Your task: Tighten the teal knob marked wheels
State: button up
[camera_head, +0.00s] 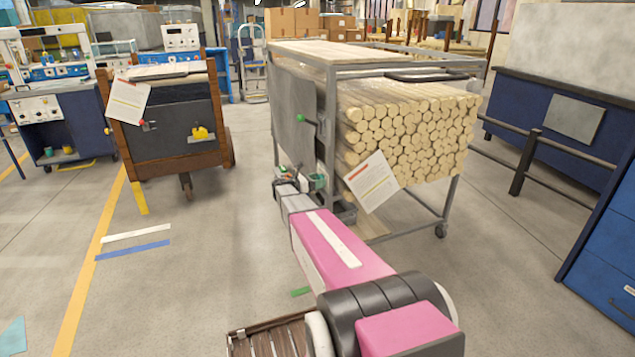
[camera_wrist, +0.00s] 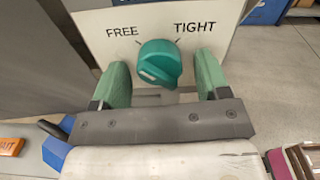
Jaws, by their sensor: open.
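The teal knob (camera_wrist: 160,62) is on a pale plate (camera_wrist: 205,20) printed FREE at left and TIGHT at right. A white mark on the knob lies toward its lower left. The word "wheels" is not readable in either view. My gripper (camera_wrist: 161,66) is open, with one green finger on each side of the knob and a gap visible on both sides. I cannot tell how deep the fingers reach past the knob. In the head view my gripper (camera_head: 291,182) is at the lower left of the dowel cart (camera_head: 331,120), beside a small teal part (camera_head: 318,181).
A green knob (camera_head: 300,118) sits higher on the cart's grey side panel. A tagged sheet (camera_head: 372,182) hangs at the cart's front corner. A wooden cart (camera_head: 165,160) with a yellow knob (camera_head: 200,133) stands at left. Blue drawers (camera_head: 605,255) stand at right. Floor between the carts is open.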

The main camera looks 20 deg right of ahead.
jog(key=shift+c, duration=0.3)
jog(key=c, duration=0.9)
jog(key=shift+o, duration=0.2)
jog(key=shift+m, duration=0.3)
jog(key=m, duration=0.3)
jog(key=shift+m, duration=0.4)
jog(key=m, duration=0.4)
jog(key=shift+w+m, duration=0.15)
jog(key=shift+m, duration=0.15)
jog(key=m, duration=0.4)
jog(key=shift+r, duration=0.1)
jog(key=m, duration=0.4)
jog(key=shift+m, duration=0.6)
